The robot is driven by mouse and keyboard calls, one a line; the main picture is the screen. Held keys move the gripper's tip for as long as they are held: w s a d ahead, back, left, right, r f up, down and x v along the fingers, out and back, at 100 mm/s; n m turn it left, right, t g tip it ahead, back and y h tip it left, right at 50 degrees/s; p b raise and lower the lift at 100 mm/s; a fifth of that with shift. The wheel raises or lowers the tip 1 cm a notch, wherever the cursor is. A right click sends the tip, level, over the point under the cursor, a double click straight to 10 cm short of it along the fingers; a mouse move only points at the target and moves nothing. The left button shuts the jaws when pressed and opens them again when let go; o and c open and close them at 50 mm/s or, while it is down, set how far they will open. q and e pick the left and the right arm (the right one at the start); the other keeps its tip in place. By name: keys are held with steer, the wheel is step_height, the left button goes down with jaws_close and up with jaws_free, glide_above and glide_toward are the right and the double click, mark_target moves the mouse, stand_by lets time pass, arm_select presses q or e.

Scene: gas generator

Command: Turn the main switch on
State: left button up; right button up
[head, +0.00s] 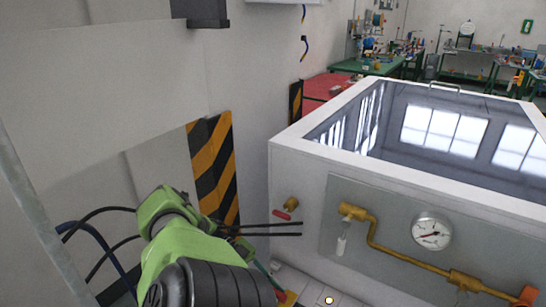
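No part is plainly marked as the main switch. On the white generator cabinet (296,178), a brass fitting with a red lever (284,214) sits near the left edge of the front face. My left gripper (301,230) comes in on a green arm. Its two thin dark fingers point right, apart, with nothing seen between them. Their tips lie just below the red lever in the picture; I cannot tell the depth gap. My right gripper is out of view.
A grey panel (395,232) carries brass piping (390,252), a white-handled valve (342,244), a round gauge (432,231) and an orange-red knob (528,296). A wall with a black-yellow striped strip (212,165) stands left. Green workbenches (370,68) stand behind.

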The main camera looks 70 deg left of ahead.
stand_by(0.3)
arm_select(q)
steer(key=shift+a+r, duration=0.1)
steer(key=shift+a, duration=0.15)
steer(key=shift+v, duration=3.55)
steer(key=shift+s+d, duration=0.1)
